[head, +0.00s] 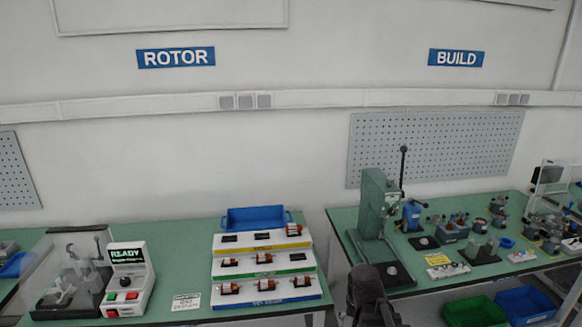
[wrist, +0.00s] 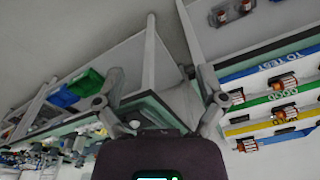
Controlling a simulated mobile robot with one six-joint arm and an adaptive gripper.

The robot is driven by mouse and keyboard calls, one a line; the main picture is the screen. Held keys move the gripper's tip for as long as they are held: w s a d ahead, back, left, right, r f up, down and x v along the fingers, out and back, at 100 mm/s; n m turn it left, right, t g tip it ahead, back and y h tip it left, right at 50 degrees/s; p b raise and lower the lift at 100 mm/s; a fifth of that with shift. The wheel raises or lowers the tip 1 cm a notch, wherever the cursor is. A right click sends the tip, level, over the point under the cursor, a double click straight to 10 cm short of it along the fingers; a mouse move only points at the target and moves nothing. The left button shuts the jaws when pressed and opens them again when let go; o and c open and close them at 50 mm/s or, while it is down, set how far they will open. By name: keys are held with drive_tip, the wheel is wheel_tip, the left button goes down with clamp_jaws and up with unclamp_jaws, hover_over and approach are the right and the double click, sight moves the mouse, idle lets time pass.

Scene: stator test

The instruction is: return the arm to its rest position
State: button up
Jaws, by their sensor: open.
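My gripper (wrist: 160,88) shows in the wrist view, with its two grey fingers spread wide apart on either side of the dark gripper body. Nothing is held between the fingers. In the head view a dark part of my arm (head: 369,296) rises from the bottom edge, in front of the gap between the two green benches. The fingers cannot be made out there. The wrist view is strongly tilted, with the stepped rotor rack (wrist: 262,99) at its right and the bins at its left.
The rotor bench (head: 180,262) holds a tester (head: 129,283), the stepped rack (head: 309,288) with several rotors, and a blue tray (head: 262,217). The build bench (head: 343,222) at right carries a green press (head: 374,205) and several parts. Green (head: 474,312) and blue (head: 527,303) bins sit below it.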

drive_tip(key=s+n, duration=0.1)
drive_tip(key=n, duration=0.1)
drive_tip(key=s+n, duration=0.1)
drive_tip(key=shift+s+a+n+g, duration=0.25)
drive_tip(key=shift+s+n+g, duration=0.05)
drive_tip(key=shift+s, duration=0.05)
drive_tip(key=shift+c, duration=0.2)
drive_tip(key=c, duration=0.4)
